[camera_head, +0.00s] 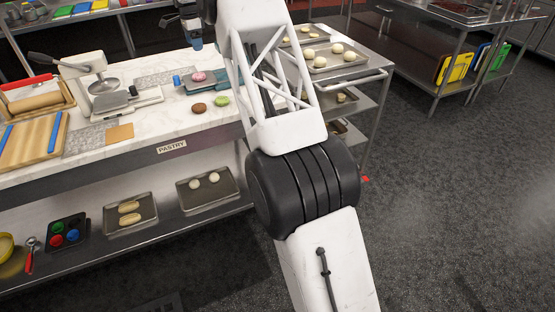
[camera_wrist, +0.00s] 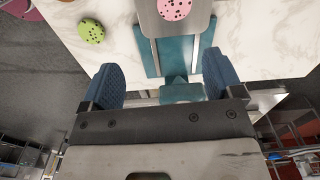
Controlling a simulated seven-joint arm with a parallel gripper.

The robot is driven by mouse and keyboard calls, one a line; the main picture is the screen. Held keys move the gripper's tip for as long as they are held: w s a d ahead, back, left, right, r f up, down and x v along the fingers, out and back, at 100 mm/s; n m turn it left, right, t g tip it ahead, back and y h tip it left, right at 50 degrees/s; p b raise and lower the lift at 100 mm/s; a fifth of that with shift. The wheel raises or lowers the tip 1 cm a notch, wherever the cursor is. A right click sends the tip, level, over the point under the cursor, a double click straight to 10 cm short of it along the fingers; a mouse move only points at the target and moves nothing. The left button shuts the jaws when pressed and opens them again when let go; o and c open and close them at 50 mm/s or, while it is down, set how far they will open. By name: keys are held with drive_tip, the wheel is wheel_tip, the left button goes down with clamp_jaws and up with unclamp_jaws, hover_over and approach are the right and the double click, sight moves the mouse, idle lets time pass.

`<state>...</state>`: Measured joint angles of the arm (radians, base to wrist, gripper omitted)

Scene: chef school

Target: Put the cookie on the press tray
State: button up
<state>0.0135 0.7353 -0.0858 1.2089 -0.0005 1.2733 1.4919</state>
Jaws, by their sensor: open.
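A pink dotted cookie (camera_head: 200,77) lies on the grey metal plate of a teal press (camera_head: 223,80) on the marble counter. In the wrist view the pink cookie (camera_wrist: 174,8) sits at the top edge, on the grey plate (camera_wrist: 172,26) over the teal base (camera_wrist: 150,58). A green cookie (camera_head: 221,101) and a brown cookie (camera_head: 199,108) lie on the marble in front of the press; the green cookie (camera_wrist: 91,31) also shows in the wrist view. My gripper (camera_wrist: 160,75) is open and empty, its blue fingers apart near the press's handle end.
A grey lever press (camera_head: 107,92) stands left of the teal press. A wooden board (camera_head: 30,140) and rolling pin (camera_head: 36,102) lie farther left. A steel cart (camera_head: 355,75) with trays of dough balls stands right. The lower shelf holds trays (camera_head: 207,188).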

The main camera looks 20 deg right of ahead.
drive_tip(key=s+r+n, duration=0.2)
drive_tip(key=s+r, duration=0.3)
drive_tip(key=s, duration=0.4)
drive_tip(key=s+r+n, duration=0.2)
drive_tip(key=s+r, duration=0.2)
drive_tip(key=s, duration=0.5)
drive_tip(key=s+r+n, duration=0.2)
drive_tip(key=s+r, duration=0.3)
drive_tip(key=s, duration=0.5)
drive_tip(key=s+n+t, duration=0.2)
drive_tip(key=s+n, duration=0.3)
drive_tip(key=s, duration=1.7)
drive_tip(key=s+f+n, duration=0.3)
drive_tip(key=s+f, duration=0.2)
drive_tip(key=s, duration=0.9)
drive_tip(key=s+a+f+n, duration=0.1)
drive_tip(key=s+f+n, duration=0.2)
drive_tip(key=s, duration=1.2)
wheel_tip(320, 180, down, 3)
drive_tip(key=shift+r, duration=0.1)
drive_tip(key=shift+w, duration=0.1)
